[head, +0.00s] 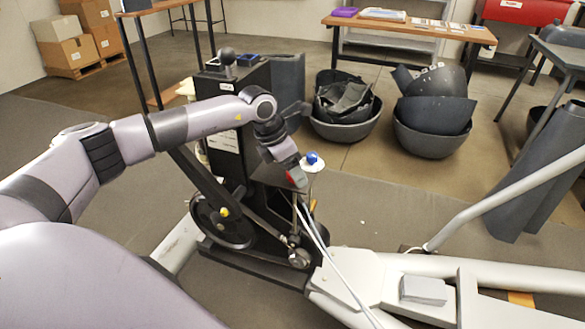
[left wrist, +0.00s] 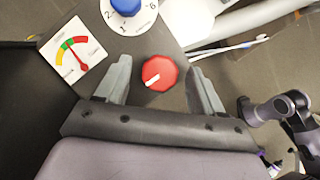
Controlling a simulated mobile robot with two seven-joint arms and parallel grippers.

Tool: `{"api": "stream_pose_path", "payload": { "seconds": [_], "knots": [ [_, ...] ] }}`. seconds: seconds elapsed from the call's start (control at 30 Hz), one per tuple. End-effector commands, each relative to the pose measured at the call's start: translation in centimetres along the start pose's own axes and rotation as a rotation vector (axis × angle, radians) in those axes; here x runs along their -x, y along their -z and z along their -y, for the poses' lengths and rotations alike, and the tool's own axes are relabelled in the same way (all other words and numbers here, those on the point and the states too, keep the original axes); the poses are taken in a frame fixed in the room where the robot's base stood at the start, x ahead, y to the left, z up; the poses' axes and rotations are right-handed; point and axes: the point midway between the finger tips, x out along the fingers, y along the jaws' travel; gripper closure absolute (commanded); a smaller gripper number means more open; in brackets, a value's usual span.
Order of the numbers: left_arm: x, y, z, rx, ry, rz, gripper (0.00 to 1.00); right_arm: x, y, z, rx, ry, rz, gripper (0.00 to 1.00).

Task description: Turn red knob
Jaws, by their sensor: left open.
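The red knob (left wrist: 160,73) is round with a white pointer line and shows in the left wrist view on a grey panel. My left gripper (left wrist: 160,80) is open, with one finger on each side of the knob. Whether the fingers touch it is unclear, but a gap shows on both sides. In the head view my left gripper (head: 291,172) is over the machine's console, and a bit of red (head: 297,177) shows at its tip.
A blue knob (head: 312,158) on a white numbered dial (left wrist: 133,20) sits close to the red knob. A gauge with a red needle (left wrist: 73,50) is on the left. The machine's pale frame (head: 480,280) runs right. Dark bins (head: 345,130) stand behind on the floor.

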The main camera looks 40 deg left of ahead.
Motion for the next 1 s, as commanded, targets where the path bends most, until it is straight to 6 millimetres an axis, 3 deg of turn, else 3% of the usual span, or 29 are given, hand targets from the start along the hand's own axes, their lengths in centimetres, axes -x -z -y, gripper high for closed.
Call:
{"api": "stream_pose_path", "payload": {
  "seconds": [0.07,0.23,0.67,1.0],
  "knots": [
    [0.0,0.0,0.0,0.000,0.000,0.000,0.32,0.0,0.1,0.0,0.000,0.000,-0.002,0.50],
    [0.0,0.0,0.0,0.000,0.000,0.000,0.87,0.0,0.1,0.0,0.000,0.000,-0.002,0.50],
    [0.1,-0.1,0.1,0.061,-0.025,0.000,0.86,0.1,-0.1,-0.1,-0.006,-0.002,0.009,0.50],
    [0.2,-0.1,0.3,0.299,-0.124,0.001,0.86,0.7,-0.6,-1.1,-0.023,-0.026,0.038,0.50]
  ]
}}
